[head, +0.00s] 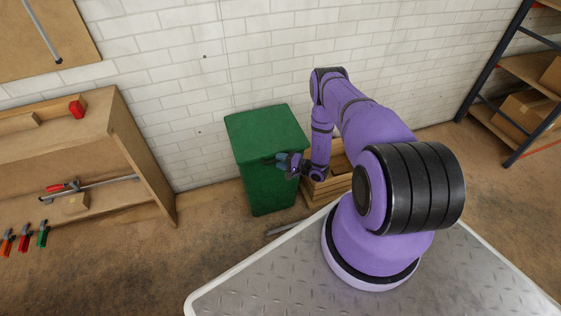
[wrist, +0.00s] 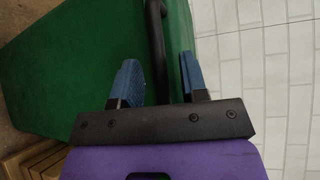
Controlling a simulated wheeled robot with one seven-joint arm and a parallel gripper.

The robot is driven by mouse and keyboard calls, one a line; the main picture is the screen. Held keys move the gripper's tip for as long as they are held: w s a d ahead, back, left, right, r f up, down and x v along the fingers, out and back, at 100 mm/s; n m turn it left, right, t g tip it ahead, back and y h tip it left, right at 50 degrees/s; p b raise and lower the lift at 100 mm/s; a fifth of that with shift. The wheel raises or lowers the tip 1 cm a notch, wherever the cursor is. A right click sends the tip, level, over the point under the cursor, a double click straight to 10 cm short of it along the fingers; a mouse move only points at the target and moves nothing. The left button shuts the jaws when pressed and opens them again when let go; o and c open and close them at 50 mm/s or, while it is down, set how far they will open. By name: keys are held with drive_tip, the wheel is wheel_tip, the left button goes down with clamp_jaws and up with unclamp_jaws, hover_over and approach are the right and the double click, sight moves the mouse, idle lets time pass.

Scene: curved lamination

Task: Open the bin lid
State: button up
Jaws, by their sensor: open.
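The green bin (head: 272,183) stands against the brick wall, and its flat lid (head: 262,124) is closed on top. My gripper (head: 281,160) is at the bin's front right, near the lid's front edge. In the wrist view my gripper (wrist: 160,82) is open, with its two blue fingers apart. A dark bar-like handle (wrist: 157,40) on the green bin runs between the fingers. I cannot tell whether either finger touches it. The handle's lower end is hidden behind the gripper's black mount. In the head view the handle is not clearly visible.
A wooden crate (head: 318,190) stands just right of the bin, behind my arm. A wooden shelf unit (head: 150,175) with clamps is at the left. A metal rack (head: 487,85) with boxes is at the far right. Open floor (head: 215,215) lies left of the bin.

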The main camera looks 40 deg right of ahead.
drive_tip(key=shift+w+a, duration=0.15)
clamp_jaws()
drive_tip(key=shift+r, duration=0.15)
